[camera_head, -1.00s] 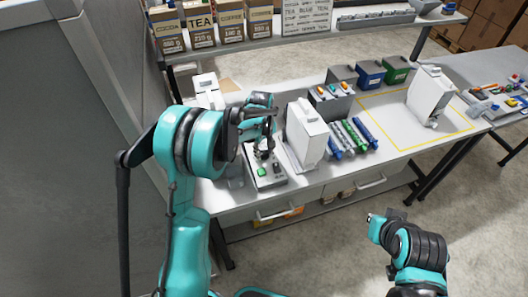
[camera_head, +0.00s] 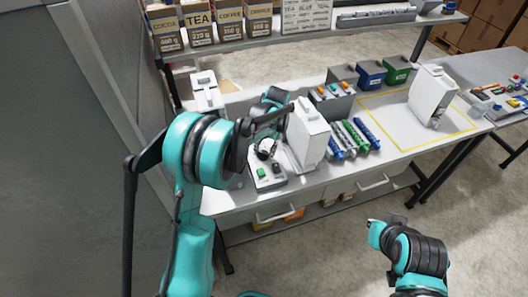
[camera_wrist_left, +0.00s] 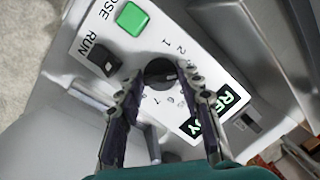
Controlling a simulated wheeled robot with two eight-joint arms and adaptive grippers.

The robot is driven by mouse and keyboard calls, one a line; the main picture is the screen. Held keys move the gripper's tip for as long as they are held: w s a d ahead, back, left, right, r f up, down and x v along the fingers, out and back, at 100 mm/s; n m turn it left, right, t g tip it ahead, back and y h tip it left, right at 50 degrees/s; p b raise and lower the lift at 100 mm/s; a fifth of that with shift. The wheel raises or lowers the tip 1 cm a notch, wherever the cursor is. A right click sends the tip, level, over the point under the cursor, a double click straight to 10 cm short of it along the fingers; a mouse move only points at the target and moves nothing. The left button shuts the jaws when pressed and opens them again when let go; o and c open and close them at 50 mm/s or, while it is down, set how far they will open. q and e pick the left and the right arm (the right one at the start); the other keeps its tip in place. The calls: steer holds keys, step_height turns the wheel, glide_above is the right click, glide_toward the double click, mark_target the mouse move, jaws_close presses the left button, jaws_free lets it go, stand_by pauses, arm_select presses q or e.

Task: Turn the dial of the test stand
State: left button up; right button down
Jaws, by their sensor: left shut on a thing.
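The test stand (camera_head: 268,183) is a light box on the near edge of the bench, with a green button, a dark switch and a dial. In the left wrist view its panel shows a green DOSE button (camera_wrist_left: 132,18), a black RUN switch (camera_wrist_left: 104,60) and a lit READY display (camera_wrist_left: 228,97). The round black dial (camera_wrist_left: 160,73) has numbers around it. My left gripper (camera_wrist_left: 160,80) is shut on the dial, one finger on each side; it also shows over the stand in the head view (camera_head: 265,148). My right gripper (camera_head: 388,222) hangs empty in front of the bench; its jaw opening is unclear.
A white dispenser (camera_head: 308,137) stands close to the right of the stand. Blue and green tubes (camera_head: 356,137) lie right of it. Another white dispenser (camera_head: 432,95) stands in a yellow-outlined area. A shelf with labelled bags (camera_head: 198,22) runs behind.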

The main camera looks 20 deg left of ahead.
arm_select(q)
steer(key=shift+m+y+b, duration=0.35)
steer(key=shift+m+y, duration=0.05)
steer(key=shift+m, duration=1.6)
steer(key=o, duration=1.2)
steer(key=shift+c, duration=0.2)
steer(key=shift+d+r, duration=0.1)
steer(key=v, duration=1.2)
steer(key=shift+s, duration=0.15)
steer(key=shift+s, duration=0.1)
